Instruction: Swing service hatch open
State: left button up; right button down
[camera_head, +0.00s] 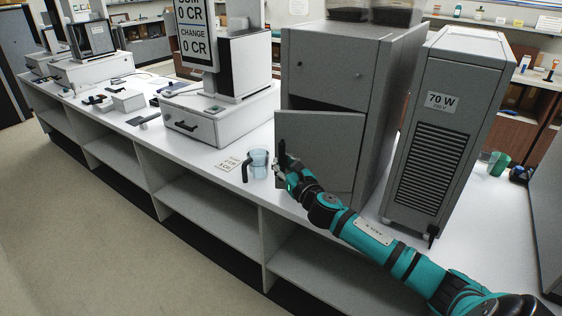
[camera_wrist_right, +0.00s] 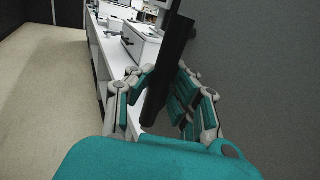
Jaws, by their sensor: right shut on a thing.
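The service hatch (camera_head: 325,150) is the flat grey lower door on the front of a tall grey cabinet (camera_head: 325,68). Its left edge sticks out slightly past the cabinet's left side, so it looks a little ajar; how far is hard to tell. A black upright bar handle (camera_head: 282,152) is near its left edge. My right gripper (camera_head: 284,168) is shut on this handle. In the right wrist view the dark handle (camera_wrist_right: 172,62) passes between the fingers of my right gripper (camera_wrist_right: 155,100), with the grey hatch face (camera_wrist_right: 265,70) beside it. My left gripper is not in view.
A clear blue mug (camera_head: 259,163) and a price card (camera_head: 228,162) are on the white counter just left of the hatch. A till with a drawer (camera_head: 205,128) is further left. A grey vented unit labelled 70 W (camera_head: 440,150) stands to the right.

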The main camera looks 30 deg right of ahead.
jog(key=shift+d, duration=0.25)
jog(key=s, duration=0.1)
jog(key=s+a, duration=0.1)
jog(key=s, duration=0.1)
jog(key=s+a+p, duration=0.1)
jog(key=s, duration=0.1)
jog(key=shift+s+r, duration=0.1)
jog(key=shift+r, duration=0.05)
jog(key=shift+s, duration=0.1)
jog(key=s, duration=0.5)
jog(key=shift+s+a+p, duration=0.2)
jog(key=shift+s+p, duration=0.15)
